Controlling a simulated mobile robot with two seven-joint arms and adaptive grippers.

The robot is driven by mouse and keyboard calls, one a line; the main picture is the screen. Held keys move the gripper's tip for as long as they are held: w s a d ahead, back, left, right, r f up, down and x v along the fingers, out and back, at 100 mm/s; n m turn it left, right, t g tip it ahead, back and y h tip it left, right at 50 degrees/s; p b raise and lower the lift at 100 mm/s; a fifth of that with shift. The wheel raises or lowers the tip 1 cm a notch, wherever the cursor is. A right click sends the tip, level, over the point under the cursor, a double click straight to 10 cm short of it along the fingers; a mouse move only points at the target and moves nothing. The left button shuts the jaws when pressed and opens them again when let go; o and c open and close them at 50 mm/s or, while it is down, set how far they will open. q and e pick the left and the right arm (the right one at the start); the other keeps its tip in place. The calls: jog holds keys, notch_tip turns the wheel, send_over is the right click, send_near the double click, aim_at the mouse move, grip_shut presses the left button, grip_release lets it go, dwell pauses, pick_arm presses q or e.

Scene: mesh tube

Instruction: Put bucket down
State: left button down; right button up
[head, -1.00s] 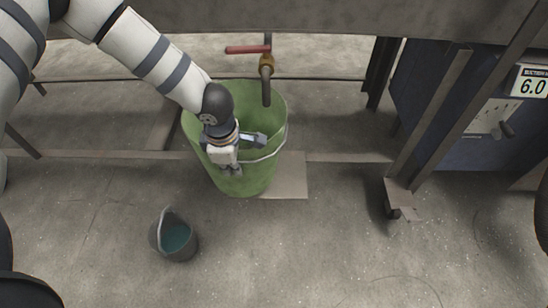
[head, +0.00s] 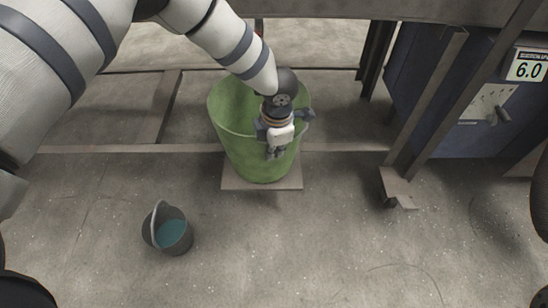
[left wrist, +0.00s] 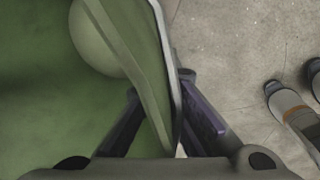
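The large green bucket (head: 235,135) stands upright at the centre of the head view, over a flat board (head: 236,185) on the floor. Whether its base touches the board cannot be told. My left gripper (head: 276,150) is at the bucket's near right rim. In the left wrist view the fingers (left wrist: 160,105) lie on both sides of the bucket's wall (left wrist: 138,70) and rim, shut on it. Contact at the fingertips is partly hidden. The inside of the bucket shows a pale round shape (left wrist: 95,38). My right gripper is not clearly seen.
A small dark bucket (head: 152,240) with teal contents stands at front left. A blue cabinet (head: 460,140) with a 6.0 sign (head: 528,65) and a metal leg (head: 397,188) are at right. The front floor is mostly clear. My arm hides most of the tap.

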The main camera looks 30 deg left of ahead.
pick_arm(q)
jog(key=shift+f+b, duration=0.35)
jog(key=shift+f, duration=1.4)
jog(key=c, duration=1.8)
grip_release()
notch_tip(320, 180, up, 12)
jog(key=s+d+p, duration=0.1)
jog(key=p, duration=0.2)
jog(key=shift+r, duration=0.15)
jog(key=shift+s, duration=0.1)
